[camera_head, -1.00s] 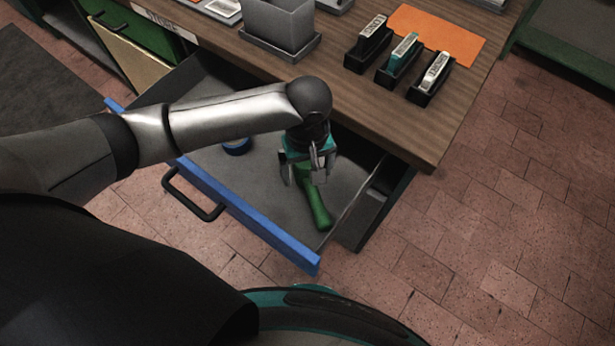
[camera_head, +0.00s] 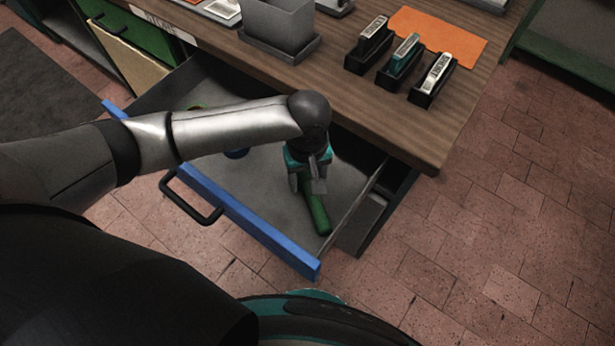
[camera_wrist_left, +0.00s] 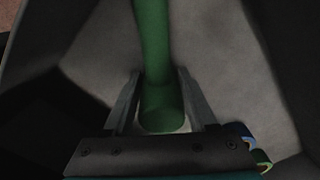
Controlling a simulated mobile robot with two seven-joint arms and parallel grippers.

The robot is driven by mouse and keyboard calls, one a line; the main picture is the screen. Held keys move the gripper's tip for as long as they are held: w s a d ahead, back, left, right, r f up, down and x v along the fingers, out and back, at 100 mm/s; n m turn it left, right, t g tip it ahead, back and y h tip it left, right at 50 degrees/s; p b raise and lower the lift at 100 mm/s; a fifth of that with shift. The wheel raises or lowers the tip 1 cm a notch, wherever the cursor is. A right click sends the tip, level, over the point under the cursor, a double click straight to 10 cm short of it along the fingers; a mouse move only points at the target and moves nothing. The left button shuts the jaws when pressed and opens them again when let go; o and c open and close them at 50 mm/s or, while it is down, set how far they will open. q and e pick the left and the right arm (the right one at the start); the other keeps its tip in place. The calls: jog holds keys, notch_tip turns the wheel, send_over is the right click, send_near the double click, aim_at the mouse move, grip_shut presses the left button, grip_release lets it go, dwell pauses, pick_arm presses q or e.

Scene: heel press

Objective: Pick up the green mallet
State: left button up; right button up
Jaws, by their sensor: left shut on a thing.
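The green mallet (camera_head: 318,213) is in the open drawer with the blue front edge, and its lower part shows below my left gripper (camera_head: 310,186). My left gripper is shut on the mallet. In the left wrist view the green mallet (camera_wrist_left: 153,50) runs between the two fingers of the left gripper (camera_wrist_left: 158,92), with a round end close to the palm. The rest of the mallet is hidden behind the gripper in the head view. I cannot tell whether it touches the drawer floor. My right gripper is not in view.
The drawer's blue front (camera_head: 245,222) has a black handle (camera_head: 190,198). A blue round thing (camera_head: 237,153) lies in the drawer, partly under my arm. On the wooden tabletop (camera_head: 340,85) are several black-based stamps, a grey bin (camera_head: 279,30) and an orange mat (camera_head: 438,38).

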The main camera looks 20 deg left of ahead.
pick_arm(q)
grip_shut()
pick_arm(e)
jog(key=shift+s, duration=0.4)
pick_arm(q)
jog(key=shift+r, duration=0.15)
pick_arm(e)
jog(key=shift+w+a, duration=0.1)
